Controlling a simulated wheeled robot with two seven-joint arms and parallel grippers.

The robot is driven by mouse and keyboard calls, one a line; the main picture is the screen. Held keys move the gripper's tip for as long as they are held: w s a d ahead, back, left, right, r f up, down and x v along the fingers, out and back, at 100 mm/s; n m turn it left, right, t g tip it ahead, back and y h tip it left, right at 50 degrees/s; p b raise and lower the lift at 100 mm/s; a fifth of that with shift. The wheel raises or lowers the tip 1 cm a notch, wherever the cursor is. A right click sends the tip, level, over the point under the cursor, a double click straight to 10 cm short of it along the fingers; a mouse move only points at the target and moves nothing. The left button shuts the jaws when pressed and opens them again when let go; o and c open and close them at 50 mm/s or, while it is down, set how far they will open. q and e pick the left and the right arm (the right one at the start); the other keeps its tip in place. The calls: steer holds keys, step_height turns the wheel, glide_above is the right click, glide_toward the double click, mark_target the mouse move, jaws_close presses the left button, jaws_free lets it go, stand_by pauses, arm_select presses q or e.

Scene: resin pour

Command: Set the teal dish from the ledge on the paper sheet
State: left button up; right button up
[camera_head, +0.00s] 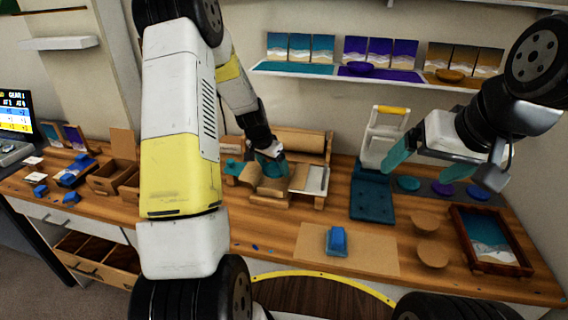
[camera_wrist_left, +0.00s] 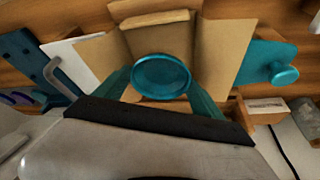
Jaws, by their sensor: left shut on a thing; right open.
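My left gripper (camera_head: 270,165) is at the wooden paper-roll stand at the back of the bench. In the left wrist view the round teal dish (camera_wrist_left: 160,76) sits between its teal fingers, and the gripper is shut on it. Brown paper (camera_wrist_left: 160,38) from the roll lies below the dish; I cannot tell the height between them. In the head view the dish is not clearly distinct from the fingers. The paper (camera_head: 270,186) also shows there, partly covered by the gripper. My right gripper (camera_head: 430,162) is open and empty above the right side of the bench.
The wall ledge (camera_head: 300,69) holds a purple dish (camera_head: 360,68) and a gold dish (camera_head: 450,75); its teal section is bare. A brown sheet (camera_head: 375,262) with a blue block (camera_head: 337,241) lies at the front.

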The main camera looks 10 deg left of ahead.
mark_target(273, 169)
arm_select(q)
steer(key=shift+w, duration=0.4)
steer(key=shift+f, duration=1.75)
steer(key=shift+f, duration=0.1)
steer(key=o, duration=1.2)
